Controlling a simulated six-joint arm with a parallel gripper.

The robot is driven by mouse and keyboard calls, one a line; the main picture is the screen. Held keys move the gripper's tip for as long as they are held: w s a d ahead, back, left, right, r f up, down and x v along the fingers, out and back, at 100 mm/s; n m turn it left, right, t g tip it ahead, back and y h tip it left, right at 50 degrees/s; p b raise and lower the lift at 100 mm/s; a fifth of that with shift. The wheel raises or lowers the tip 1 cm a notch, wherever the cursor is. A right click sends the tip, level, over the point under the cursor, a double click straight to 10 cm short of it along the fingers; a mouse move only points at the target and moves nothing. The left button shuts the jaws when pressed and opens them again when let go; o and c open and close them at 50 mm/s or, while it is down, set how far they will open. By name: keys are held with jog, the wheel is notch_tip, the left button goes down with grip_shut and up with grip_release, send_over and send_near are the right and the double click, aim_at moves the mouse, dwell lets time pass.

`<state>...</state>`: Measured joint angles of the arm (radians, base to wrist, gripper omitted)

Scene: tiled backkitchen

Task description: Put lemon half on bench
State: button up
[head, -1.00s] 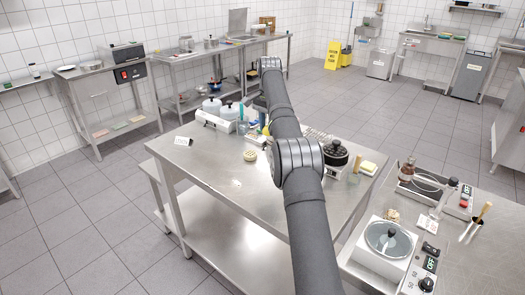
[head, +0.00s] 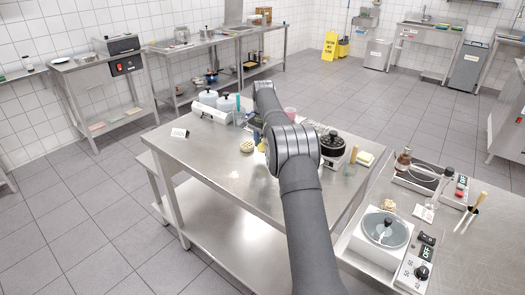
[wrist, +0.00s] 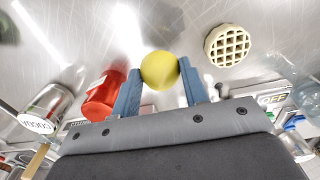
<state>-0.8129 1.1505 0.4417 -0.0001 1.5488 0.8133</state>
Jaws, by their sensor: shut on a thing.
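The lemon half (wrist: 160,70) is a round yellow piece between the two blue fingers of my gripper (wrist: 160,88) in the wrist view. My gripper is shut on it, with one finger against each side. The bare steel bench (wrist: 85,25) lies beyond the lemon half; I cannot tell whether they touch. In the head view the bench (head: 215,165) stands in the middle, and my arm reaches over it. My arm hides much of the gripper there.
A round cream lattice piece (wrist: 228,45) lies right of the lemon half in the wrist view; it also shows in the head view (head: 246,146). A red container (wrist: 104,95) and a metal tin (wrist: 45,108) are at the left. The bench's front left is clear.

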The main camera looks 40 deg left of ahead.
jog(key=shift+f, duration=1.95)
jog(key=shift+f, duration=0.1)
jog(key=o, duration=1)
jog(key=shift+c, duration=0.2)
notch_tip(320, 180, up, 12)
jog(key=shift+f, duration=0.25)
jog(key=shift+o, duration=0.5)
jog(key=shift+r, duration=0.35)
